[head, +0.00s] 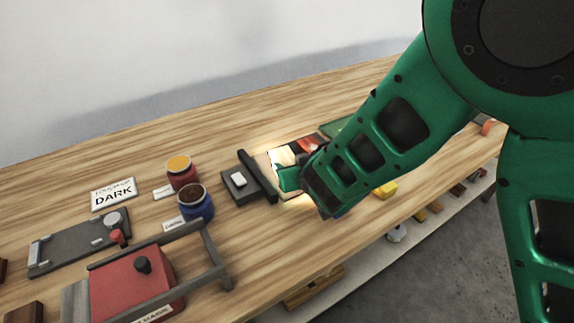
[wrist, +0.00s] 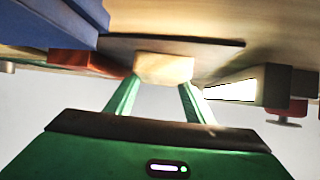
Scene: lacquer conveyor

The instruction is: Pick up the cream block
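A pale cream block (wrist: 163,68) shows in the wrist view right at the tips of my two green fingers. My gripper (wrist: 160,84) has its fingers apart, one tip near each lower corner of the block. I cannot tell whether they press on it or only stand close to it. In the head view my gripper (head: 290,179) is low over a brightly lit patch of the bench, and my arm hides much of that area. I cannot make out the cream block with certainty there.
A dark upright bar (head: 257,176) stands just left of my gripper. Red (head: 182,172) and blue (head: 196,204) jars and a red box (head: 135,283) are farther left. A yellow block (head: 386,190) lies right of my gripper. The wooden bench (head: 140,145) is clear behind the jars.

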